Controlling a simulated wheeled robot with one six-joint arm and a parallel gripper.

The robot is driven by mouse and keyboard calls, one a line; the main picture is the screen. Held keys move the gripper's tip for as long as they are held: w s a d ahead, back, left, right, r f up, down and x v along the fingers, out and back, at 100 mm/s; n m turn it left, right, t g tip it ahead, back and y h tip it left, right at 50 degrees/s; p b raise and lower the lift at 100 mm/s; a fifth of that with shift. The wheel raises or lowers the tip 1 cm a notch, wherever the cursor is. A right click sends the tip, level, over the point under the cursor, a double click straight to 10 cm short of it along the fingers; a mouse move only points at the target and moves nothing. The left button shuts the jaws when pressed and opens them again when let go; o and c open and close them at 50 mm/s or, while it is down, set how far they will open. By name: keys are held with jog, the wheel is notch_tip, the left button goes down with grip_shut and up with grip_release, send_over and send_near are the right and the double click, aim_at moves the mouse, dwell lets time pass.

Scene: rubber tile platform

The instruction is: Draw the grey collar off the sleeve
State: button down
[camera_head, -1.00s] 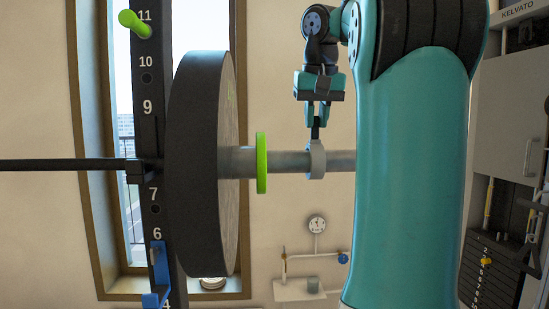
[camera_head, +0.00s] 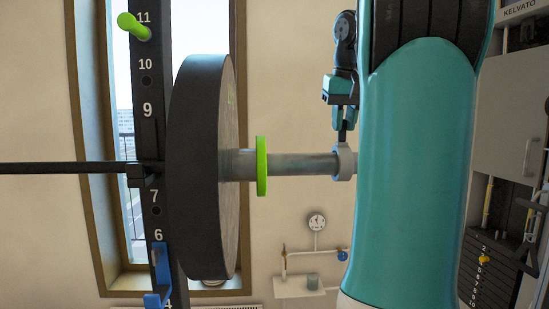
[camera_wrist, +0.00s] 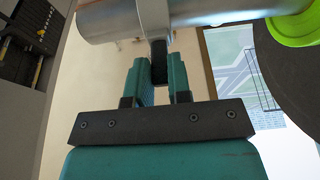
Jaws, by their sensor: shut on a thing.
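The grey collar (camera_head: 345,162) is around the bare metal sleeve (camera_head: 300,164), at the left edge of my teal arm in the head view. In the wrist view the collar (camera_wrist: 154,18) still encircles the sleeve (camera_wrist: 108,20), and a short stub with the sleeve's end shows to its left. My gripper (camera_head: 343,118) is above the collar with fingers pointing down. In the wrist view my gripper (camera_wrist: 159,74) is shut on the collar's black tab (camera_wrist: 159,58). My arm hides the sleeve's end in the head view.
A green ring (camera_head: 262,166) sits on the sleeve left of the collar, apart from it. Beyond it is a large black plate (camera_head: 197,165) by a numbered black upright (camera_head: 147,90). A cabinet with a weight stack (camera_head: 495,268) stands at right.

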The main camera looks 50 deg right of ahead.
jog(key=shift+s+d+p, duration=0.35)
jog(key=shift+s+d, duration=0.65)
jog(key=shift+s, duration=0.1)
dwell(0.6)
jog(key=s+d+p, duration=0.3)
jog(key=s+d, duration=0.2)
jog(key=s, duration=0.1)
jog(key=shift+s+d, duration=0.4)
dwell(0.5)
jog(key=shift+s+d, duration=0.1)
jog(key=shift+s, duration=0.05)
jog(key=shift+s+d+p, duration=0.6)
jog(key=shift+s+d, duration=0.05)
jog(key=shift+s, duration=0.1)
jog(key=shift+s, duration=0.1)
dwell(0.4)
